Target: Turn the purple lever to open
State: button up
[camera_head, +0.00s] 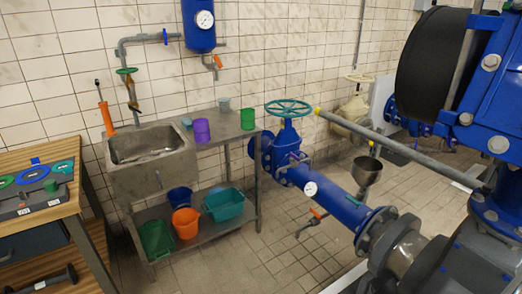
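I cannot make out a purple lever in this view. The only clearly purple thing is a cup (201,130) on the grey bench. A small orange-handled lever (318,213) sits under the large blue pipe (335,199). Another orange handle (217,62) is below the blue wall tank (199,25). A long grey bar (400,147) with a yellow tip slants across the right side. My gripper does not show in the view.
A metal sink (145,143) and bench stand against the tiled wall, with cups and tubs. A green handwheel (288,108) tops the pipe valve. A wooden table (50,228) is at left, large blue machinery (495,90) at right. Floor before the bench is clear.

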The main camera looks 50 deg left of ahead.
aim_at(295, 158)
jog(key=u, duration=1.5)
jog(key=i, duration=0.45)
jog(key=u, duration=0.5)
jog(key=i, duration=1.9)
jog(key=u, duration=0.05)
